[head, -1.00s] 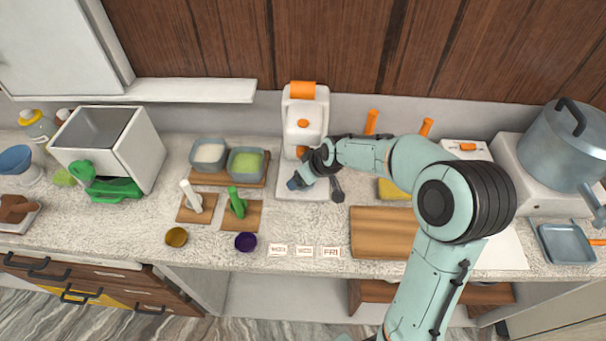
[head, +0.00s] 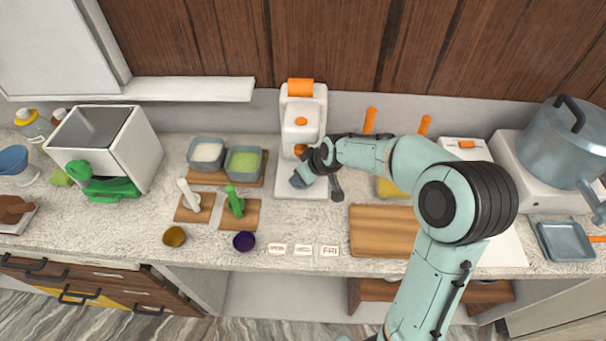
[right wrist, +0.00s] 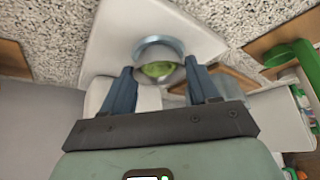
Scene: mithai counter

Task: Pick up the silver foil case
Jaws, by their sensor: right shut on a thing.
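The silver foil case (right wrist: 157,46) shows in the right wrist view as a round silver rim with green filling inside. It lies between the fingertips of my right gripper (right wrist: 160,84), which is shut on it. In the head view my right gripper (head: 299,181) is low over the white base plate of the press-like machine (head: 302,120), and it hides the case there. I cannot tell whether the case touches the plate. My left gripper is not in view.
A gold case (head: 175,237) and a purple case (head: 244,241) stand at the counter's front. Small day cards (head: 303,250) lie beside them. Two tubs, one with green filling (head: 244,161), stand left of the machine. A wooden board (head: 383,232) lies right.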

